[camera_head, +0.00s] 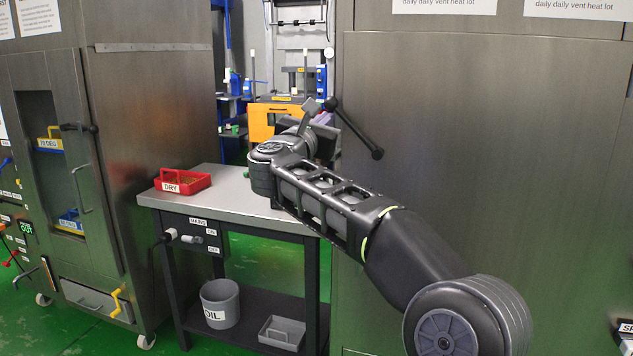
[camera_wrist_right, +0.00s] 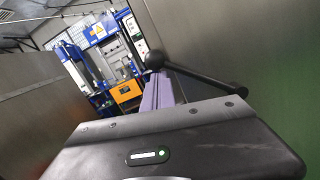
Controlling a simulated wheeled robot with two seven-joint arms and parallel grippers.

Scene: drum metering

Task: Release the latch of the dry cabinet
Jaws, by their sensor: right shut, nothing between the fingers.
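A black lever latch (camera_head: 358,130) with a ball end sits at the left edge of the large steel cabinet (camera_head: 480,190) on the right. It slants down to the right in the head view. My left gripper is not in view.
A steel table (camera_head: 230,197) holds a red tray (camera_head: 183,181) labelled DRY. A grey OIL bucket (camera_head: 220,303) and a grey bin (camera_head: 282,333) are on its lower shelf. Another steel cabinet (camera_head: 150,120) with a black handle (camera_head: 80,127) stands at left.

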